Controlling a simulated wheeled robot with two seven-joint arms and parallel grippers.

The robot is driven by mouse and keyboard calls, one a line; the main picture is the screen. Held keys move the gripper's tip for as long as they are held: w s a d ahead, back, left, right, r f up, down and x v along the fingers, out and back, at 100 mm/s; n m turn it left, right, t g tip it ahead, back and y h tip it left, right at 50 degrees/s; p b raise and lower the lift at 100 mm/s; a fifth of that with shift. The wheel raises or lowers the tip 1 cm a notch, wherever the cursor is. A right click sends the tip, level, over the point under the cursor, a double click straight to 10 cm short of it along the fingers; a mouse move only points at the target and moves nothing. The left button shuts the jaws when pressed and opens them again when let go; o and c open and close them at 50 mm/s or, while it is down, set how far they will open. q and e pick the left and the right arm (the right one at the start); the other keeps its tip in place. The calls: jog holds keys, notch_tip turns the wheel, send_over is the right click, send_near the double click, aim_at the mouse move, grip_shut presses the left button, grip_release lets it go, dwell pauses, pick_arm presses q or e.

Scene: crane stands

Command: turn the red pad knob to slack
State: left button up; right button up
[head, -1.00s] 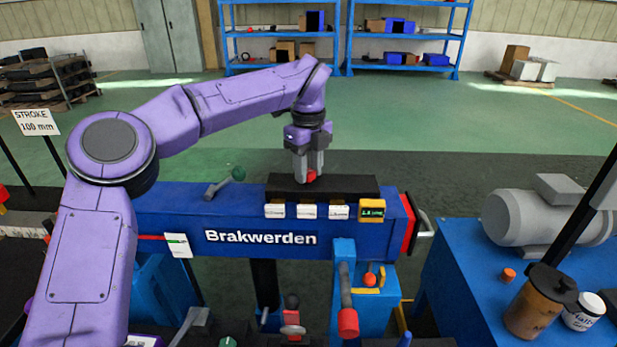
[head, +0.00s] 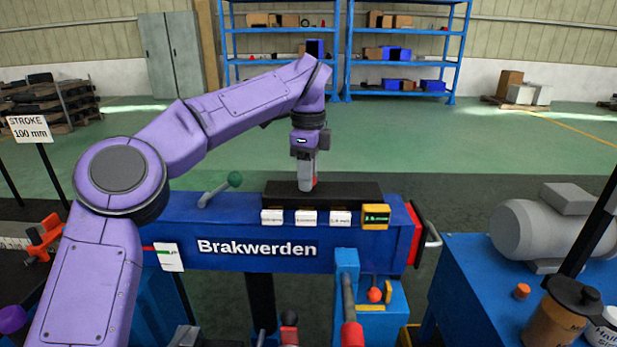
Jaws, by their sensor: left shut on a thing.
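The red pad knob (head: 315,182) sits on top of the black panel (head: 350,192), which lies on the blue "Brakwerden" beam (head: 180,205). My left gripper (head: 306,186) points straight down over the panel, shut on the knob. The fingers are seen nearly edge-on, and only a strip of red shows at their right side; the rest of the knob is hidden. White labels (head: 306,218) line the panel's front edge, with a small yellow-framed display (head: 376,217) at the right end. The display's text is too small to read. My right gripper is not in view.
A lever with a green ball (head: 235,179) stands on the beam left of the panel. A red end plate and a grey handle (head: 433,237) are at the beam's right end. A blue bench with a grey motor (head: 540,230) stands at right.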

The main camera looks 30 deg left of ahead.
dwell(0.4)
pick_arm(q)
jog(key=o, duration=1)
jog(key=shift+a, duration=0.15)
jog(key=shift+o, duration=0.2)
notch_tip(320, 180, up, 10)
jog(key=p, duration=0.4)
jog(key=shift+r+p, duration=0.2)
jog(key=shift+p, duration=0.15)
